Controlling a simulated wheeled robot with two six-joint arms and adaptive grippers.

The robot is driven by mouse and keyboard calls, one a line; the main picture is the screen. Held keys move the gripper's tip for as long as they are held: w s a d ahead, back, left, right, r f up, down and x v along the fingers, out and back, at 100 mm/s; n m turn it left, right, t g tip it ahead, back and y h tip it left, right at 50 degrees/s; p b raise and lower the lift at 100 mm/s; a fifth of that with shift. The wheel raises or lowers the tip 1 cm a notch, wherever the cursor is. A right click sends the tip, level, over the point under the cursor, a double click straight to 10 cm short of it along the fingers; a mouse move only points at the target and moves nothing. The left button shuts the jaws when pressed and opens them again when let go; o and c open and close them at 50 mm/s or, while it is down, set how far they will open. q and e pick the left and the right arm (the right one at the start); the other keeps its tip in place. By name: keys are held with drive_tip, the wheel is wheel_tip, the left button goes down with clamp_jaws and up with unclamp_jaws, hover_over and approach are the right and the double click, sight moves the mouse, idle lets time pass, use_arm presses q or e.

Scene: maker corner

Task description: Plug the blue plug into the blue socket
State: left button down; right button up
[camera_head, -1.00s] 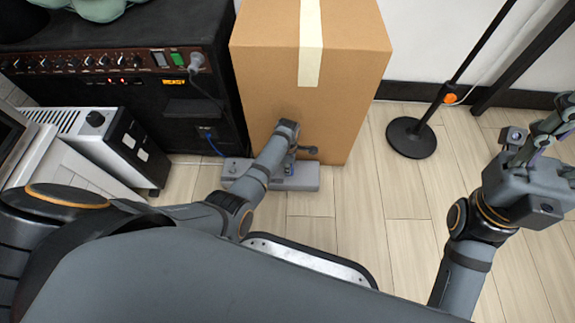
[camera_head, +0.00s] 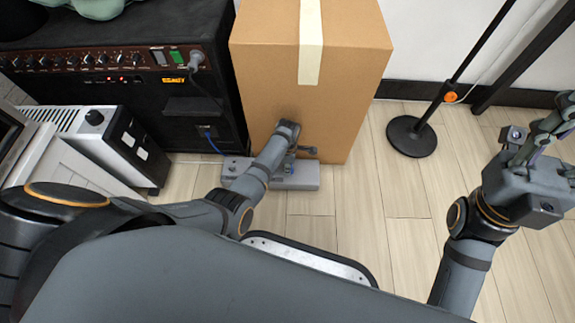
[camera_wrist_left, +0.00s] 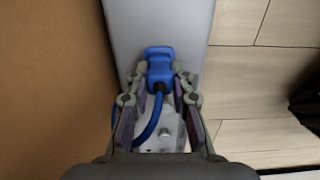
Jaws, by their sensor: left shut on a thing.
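A grey power strip (camera_head: 303,178) lies on the floor against the front of the cardboard box; its pale surface also fills the middle of the left wrist view (camera_wrist_left: 158,22). My left gripper (camera_wrist_left: 159,78) is shut on the blue plug (camera_wrist_left: 158,66), directly over the strip. A blue cable (camera_wrist_left: 149,128) curves back from the plug between the fingers. The plug's underside is hidden, so I cannot tell whether it touches the strip or is in a socket. No blue socket can be made out. My right gripper (camera_head: 541,135) is raised at the far right, away from the strip.
The cardboard box (camera_head: 340,110) stands right behind the strip. A black amplifier (camera_head: 110,85) and a white-and-black unit (camera_head: 125,145) stand at the left. A stand's round base (camera_head: 411,138) is to the right. The wooden floor (camera_head: 350,220) right of the strip is clear.

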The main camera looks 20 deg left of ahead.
use_arm(q)
drive_tip(key=shift+f, duration=0.1)
drive_tip(key=c, duration=1.1)
unclamp_jaws()
wheel_tip(320, 180, up, 12)
